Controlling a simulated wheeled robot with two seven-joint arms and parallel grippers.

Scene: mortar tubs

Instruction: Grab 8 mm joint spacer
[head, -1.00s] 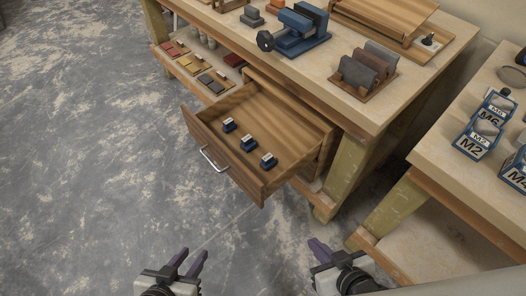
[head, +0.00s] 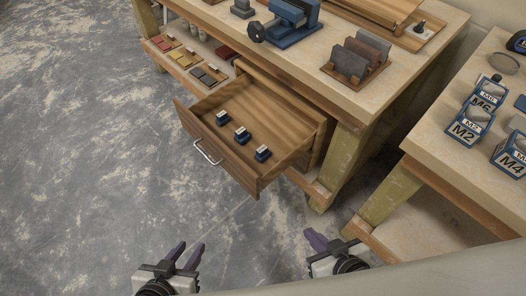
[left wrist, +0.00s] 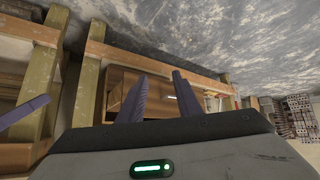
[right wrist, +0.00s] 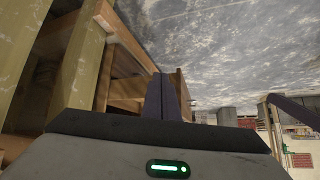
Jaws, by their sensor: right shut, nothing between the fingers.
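Three small dark-blue blocks with white labels lie in a row in the open wooden drawer (head: 194,134): a left one (head: 222,118), a middle one (head: 242,134) and a right one (head: 262,153). Their labels are too small to read, so I cannot tell which is the 8 mm joint spacer. My left gripper (head: 187,255) is open and empty, in front of the drawer; its parted fingers also show in the left wrist view (left wrist: 158,95). My right gripper (head: 316,241) is shut and empty, right of the drawer's front; its closed fingers show in the right wrist view (right wrist: 162,98).
The workbench (head: 310,60) carries a blue vise (head: 290,25) and a rack of grey slabs (head: 355,60). A second bench (head: 430,130) at right holds blue labelled boxes (head: 468,126). Bench legs (head: 345,165) stand right of the drawer. Floor in front is clear.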

